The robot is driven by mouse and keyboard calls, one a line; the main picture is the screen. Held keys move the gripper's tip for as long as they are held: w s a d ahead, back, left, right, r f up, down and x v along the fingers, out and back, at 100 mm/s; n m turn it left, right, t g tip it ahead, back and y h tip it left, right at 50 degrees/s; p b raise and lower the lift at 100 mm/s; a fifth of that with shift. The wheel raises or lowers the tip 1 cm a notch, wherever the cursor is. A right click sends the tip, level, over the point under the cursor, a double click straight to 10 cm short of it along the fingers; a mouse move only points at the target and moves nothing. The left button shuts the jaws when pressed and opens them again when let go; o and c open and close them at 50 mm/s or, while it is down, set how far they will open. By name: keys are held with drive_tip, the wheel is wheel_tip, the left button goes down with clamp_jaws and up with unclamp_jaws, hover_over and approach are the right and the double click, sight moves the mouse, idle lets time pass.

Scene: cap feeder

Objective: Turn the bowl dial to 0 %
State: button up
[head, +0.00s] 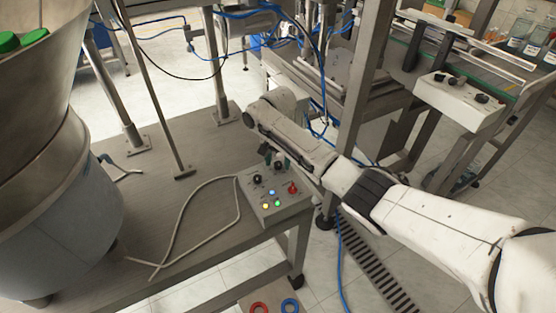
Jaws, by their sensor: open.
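A grey control box (262,214) sits at the right front corner of the feeder's table. Its top face carries a black dial (257,180) at the left, a second dark dial (278,166) farther back, and a red knob (293,188) at the right. Blue, yellow and green lit buttons sit in front of them. The labels and dial pointers are too small to read, so I cannot tell which dial is the bowl's. My gripper (275,157) is open and points down at the box's back edge, around or just above the back dial; contact cannot be told.
The feeder bowl (45,110) with green caps (10,42) stands at the left. A pale cable (178,222) lies on the table (150,195) left of the box. A steel post (362,80) rises behind my arm. Another control box (460,100) stands at the upper right.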

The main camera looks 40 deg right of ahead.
drive_tip(key=shift+f, duration=0.1)
drive_tip(key=shift+c, duration=0.4)
clamp_jaws()
